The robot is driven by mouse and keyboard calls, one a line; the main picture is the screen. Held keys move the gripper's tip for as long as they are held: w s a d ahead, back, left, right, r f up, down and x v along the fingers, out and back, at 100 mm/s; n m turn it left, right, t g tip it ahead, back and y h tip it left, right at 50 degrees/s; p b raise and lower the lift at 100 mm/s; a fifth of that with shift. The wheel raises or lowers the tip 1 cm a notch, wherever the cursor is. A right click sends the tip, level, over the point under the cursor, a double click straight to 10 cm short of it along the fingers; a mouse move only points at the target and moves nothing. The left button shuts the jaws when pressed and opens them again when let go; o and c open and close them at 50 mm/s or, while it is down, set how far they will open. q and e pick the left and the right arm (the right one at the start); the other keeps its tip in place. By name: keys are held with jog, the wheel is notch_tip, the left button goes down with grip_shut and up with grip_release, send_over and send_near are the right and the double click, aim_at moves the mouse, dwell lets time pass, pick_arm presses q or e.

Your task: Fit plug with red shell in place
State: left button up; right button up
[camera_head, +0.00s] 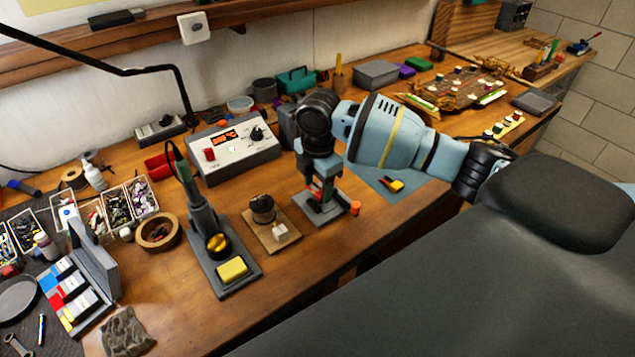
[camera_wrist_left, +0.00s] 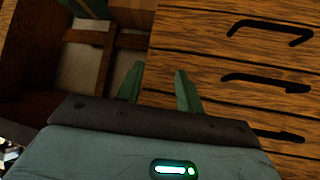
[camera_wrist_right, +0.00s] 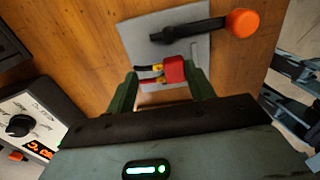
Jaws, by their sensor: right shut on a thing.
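In the head view my right gripper (camera_head: 322,187) points down at this plate (camera_head: 322,214). Whether the plug touches the plate or is seated cannot be told. My left gripper (camera_wrist_left: 158,88) is open and empty, away from the bench.
A small stand with a coil (camera_head: 262,208) and the soldering iron holder (camera_head: 226,252) are left of the plate. A soldering station (camera_head: 234,147) stands behind. A blue mat (camera_head: 418,186) with a yellow-and-red piece (camera_head: 396,185) lies right. The left wrist view shows wooden drawers (camera_wrist_left: 225,65).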

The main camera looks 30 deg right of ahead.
jog(key=shift+f, duration=0.7)
dwell(0.4)
jog(key=o, duration=0.8)
jog(key=shift+o, duration=1.2)
jog(key=shift+w, duration=0.1)
jog(key=shift+f, duration=0.1)
jog(key=shift+s, duration=0.2)
jog(key=shift+c, duration=0.8)
